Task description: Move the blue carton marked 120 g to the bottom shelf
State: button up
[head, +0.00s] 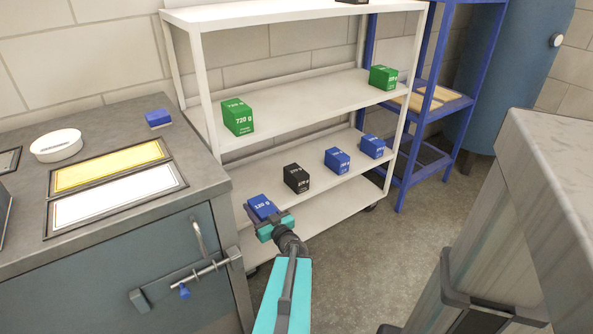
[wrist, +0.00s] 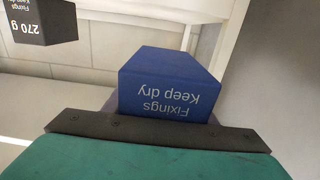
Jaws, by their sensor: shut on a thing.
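Green cartons (head: 238,117) (head: 383,78) are on the shelf above. A grey workbench (head: 205,182) at left holds another blue item (head: 158,118).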

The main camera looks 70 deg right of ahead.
jog(key=shift+w+d+f, duration=0.1)
jog(key=b+x, duration=0.2)
jog(key=shift+w+d+f+b, duration=0.2)
jog(key=shift+d+f+b, duration=0.05)
jog(key=shift+b, duration=0.15)
jog(key=x, duration=0.4)
jog(key=b+x, duration=0.1)
jog(key=x, duration=0.3)
jog(key=d+f+b+x, duration=0.1)
jog(key=x, duration=0.4)
jog(key=shift+s, duration=0.3)
jog(key=shift+a, duration=0.1)
jog(key=shift+f+b, duration=0.9)
jog(key=shift+f, duration=0.8)
jog(key=shift+f, duration=0.1)
jog(key=o, duration=1.1)
